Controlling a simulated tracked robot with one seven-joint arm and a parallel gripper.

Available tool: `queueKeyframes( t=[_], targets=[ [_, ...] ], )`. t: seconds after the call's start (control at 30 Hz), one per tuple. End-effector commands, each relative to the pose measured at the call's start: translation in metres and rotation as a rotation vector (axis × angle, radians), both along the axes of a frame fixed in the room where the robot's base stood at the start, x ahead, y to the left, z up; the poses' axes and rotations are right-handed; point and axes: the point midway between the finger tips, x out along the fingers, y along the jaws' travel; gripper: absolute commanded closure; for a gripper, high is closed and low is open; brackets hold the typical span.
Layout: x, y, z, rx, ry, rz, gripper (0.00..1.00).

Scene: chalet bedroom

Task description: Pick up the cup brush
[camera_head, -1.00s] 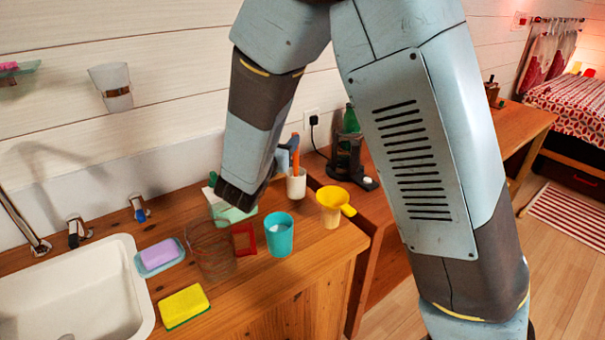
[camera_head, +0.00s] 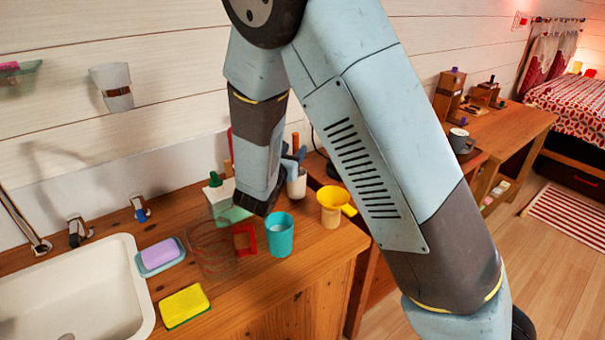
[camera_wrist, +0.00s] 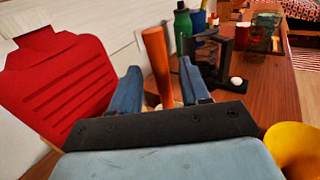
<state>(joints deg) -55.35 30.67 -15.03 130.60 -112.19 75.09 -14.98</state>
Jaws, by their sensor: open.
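What I take to be the cup brush is an upright orange handle (camera_head: 296,140) standing in a white cup (camera_head: 297,186) on the wooden counter. Its lower end and head are hidden. In the wrist view the orange handle (camera_wrist: 156,62) rises between the two blue fingers of my gripper (camera_wrist: 160,80), with space on both sides. My gripper (camera_head: 293,160) is open around or just short of the handle; I cannot tell the exact depth. In the head view its fingers partly cover the handle.
A red ridged object (camera_wrist: 62,85) is near the left finger. A yellow sponge (camera_head: 183,306) and a white sink (camera_head: 75,290) are at the left.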

Motion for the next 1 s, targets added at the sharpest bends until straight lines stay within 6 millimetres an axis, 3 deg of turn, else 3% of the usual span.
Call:
queueKeyframes(
  t=[0.2,0.43,0.9,1.0],
  targets=[
    [0.023,-0.010,0.000,0.001,0.000,-0.002,0.54],
    [0.025,-0.011,0.000,0.001,0.000,-0.001,0.54],
    [0.025,-0.011,0.000,0.001,-0.001,-0.001,0.99],
    [0.025,-0.011,0.000,0.001,-0.001,-0.001,1.00]
  ],
)
